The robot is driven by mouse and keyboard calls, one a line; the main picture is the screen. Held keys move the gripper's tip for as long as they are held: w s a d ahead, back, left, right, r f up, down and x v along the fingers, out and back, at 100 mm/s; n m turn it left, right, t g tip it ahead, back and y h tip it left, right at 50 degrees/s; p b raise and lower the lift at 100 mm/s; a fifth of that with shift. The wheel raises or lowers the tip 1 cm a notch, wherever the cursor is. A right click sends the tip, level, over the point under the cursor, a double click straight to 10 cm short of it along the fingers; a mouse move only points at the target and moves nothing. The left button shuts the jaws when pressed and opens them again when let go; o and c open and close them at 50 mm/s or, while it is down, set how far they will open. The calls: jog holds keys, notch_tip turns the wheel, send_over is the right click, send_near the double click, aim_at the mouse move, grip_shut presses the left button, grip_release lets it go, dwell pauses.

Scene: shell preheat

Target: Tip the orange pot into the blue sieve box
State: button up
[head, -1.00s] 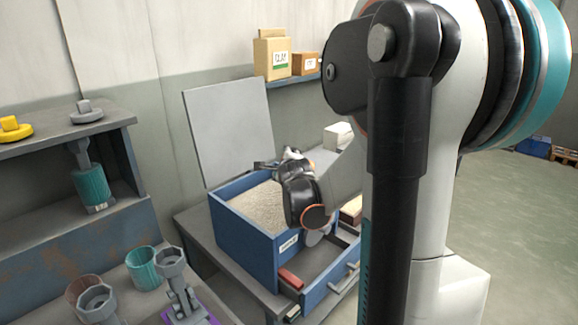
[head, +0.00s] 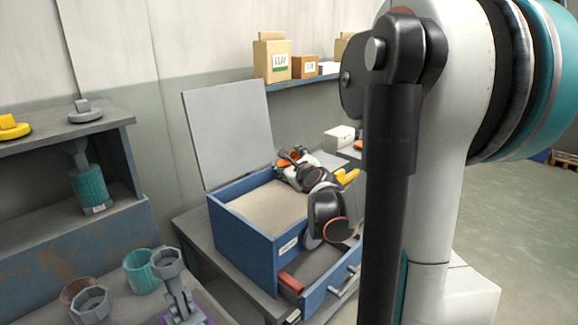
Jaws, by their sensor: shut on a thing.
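The blue sieve box (head: 240,245) stands on a grey table, open at the top and filled with pale grainy material. My gripper (head: 290,158) is over the box's back right corner, partly hidden by its own links. It is shut on the orange pot (head: 291,154), of which only a small orange part shows between the dark fingers. The pot looks tilted, but its mouth and exact angle cannot be made out. I cannot see anything falling from it.
A grey panel (head: 228,135) stands upright behind the box. An open drawer (head: 325,293) juts out at its front, with a red block (head: 291,283). A yellow item (head: 347,176) and white box (head: 339,138) lie beyond my arm.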

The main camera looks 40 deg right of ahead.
jog(key=m+t+b, duration=0.1)
jog(key=m+b, duration=0.1)
jog(key=m, duration=0.1)
jog(key=shift+r+m+t, duration=0.3)
jog(key=shift+t, duration=0.1)
jog(key=shift+r+m+b, duration=0.25)
jog(key=shift+m+b, duration=0.15)
jog(key=shift+m, duration=0.3)
